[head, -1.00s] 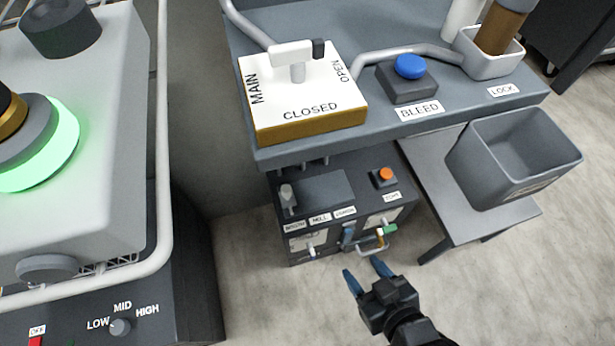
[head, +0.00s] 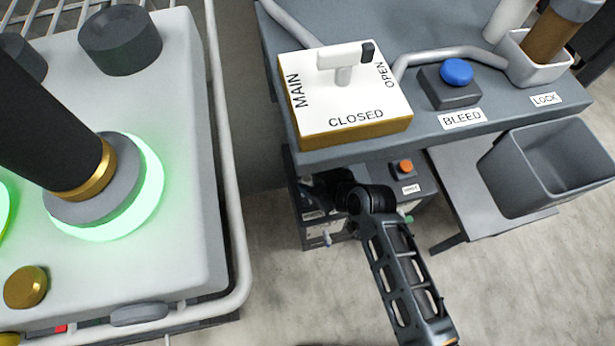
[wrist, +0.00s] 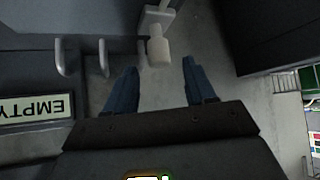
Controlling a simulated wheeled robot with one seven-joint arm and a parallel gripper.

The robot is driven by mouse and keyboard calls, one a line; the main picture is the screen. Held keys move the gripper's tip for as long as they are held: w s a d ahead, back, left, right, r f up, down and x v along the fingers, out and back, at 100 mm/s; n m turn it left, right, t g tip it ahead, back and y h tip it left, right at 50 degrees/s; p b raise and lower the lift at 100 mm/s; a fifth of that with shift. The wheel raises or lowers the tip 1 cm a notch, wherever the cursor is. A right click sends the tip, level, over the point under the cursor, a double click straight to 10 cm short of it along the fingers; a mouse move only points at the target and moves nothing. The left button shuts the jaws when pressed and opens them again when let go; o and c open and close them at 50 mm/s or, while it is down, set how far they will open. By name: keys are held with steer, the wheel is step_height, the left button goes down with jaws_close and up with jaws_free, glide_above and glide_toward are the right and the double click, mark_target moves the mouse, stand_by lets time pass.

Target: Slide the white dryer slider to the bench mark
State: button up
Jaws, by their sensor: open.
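In the wrist view, a pale white knob (wrist: 158,50) on a short stem stands between and just beyond my fingertips; it looks like the slider. My gripper (wrist: 160,72) is open, with one blue finger on each side of the knob and visible gaps to it. In the head view, my wrist and forearm cover much of the dark cabinet (head: 420,178) under the bench, including most of its labels. I cannot read the bench mark now.
The bench with the MAIN valve (head: 350,110) and the blue BLEED button (head: 457,72) overhangs the cabinet closely. An orange button (head: 405,166) is right of my wrist. A grey bin (head: 550,170) stands further right. An EMPTY label (wrist: 36,109) shows upside down.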

mark_target(308, 179)
steer(key=shift+b+x, duration=0.5)
steer(key=shift+x, duration=1.65)
jaws_close()
